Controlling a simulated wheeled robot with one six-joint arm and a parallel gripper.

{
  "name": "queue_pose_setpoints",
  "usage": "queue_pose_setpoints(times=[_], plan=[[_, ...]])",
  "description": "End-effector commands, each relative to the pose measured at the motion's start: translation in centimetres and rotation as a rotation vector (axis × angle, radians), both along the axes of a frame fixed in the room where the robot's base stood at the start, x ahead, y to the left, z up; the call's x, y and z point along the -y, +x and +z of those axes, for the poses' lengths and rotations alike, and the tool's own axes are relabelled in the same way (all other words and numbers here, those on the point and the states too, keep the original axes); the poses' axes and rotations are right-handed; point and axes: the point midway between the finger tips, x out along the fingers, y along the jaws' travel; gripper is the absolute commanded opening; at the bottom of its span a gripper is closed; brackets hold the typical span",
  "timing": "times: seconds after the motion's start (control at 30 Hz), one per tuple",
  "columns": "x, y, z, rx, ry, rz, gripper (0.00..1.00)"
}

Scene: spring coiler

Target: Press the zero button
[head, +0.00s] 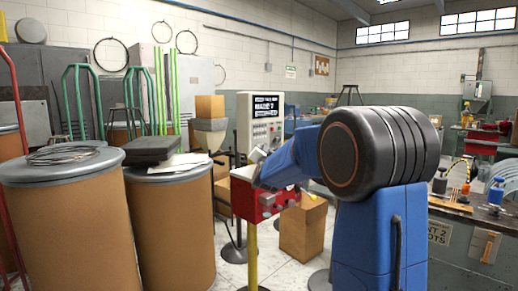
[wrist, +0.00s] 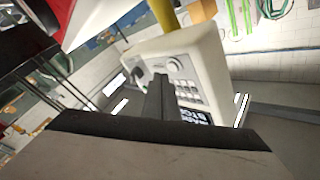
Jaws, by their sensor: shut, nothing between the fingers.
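A white control panel (head: 257,127) on a stand shows a lit black display (head: 266,106) in the head view. I cannot tell which button is the zero button; labels are too small to read. My gripper (wrist: 160,79) is shut and empty, its dark fingers pointing toward the panel and covering part of its face. I cannot tell whether they touch it.
A red box (head: 250,202) with knobs stands on a yellow post (head: 250,255) in front of the panel. Large brown drums (head: 65,225) stand at left and a cardboard box (head: 303,230) lies on the floor behind. A workbench (head: 460,222) is at right.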

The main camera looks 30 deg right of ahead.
Motion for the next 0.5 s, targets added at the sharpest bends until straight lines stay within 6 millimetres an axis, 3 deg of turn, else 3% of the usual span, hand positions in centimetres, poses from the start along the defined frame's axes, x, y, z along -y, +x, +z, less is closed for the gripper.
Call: queue_pose_setpoints(times=[0.5], plan=[[-0.29, 0.78, 0.06, 0.0, 0.0, 0.0, 0.0]])
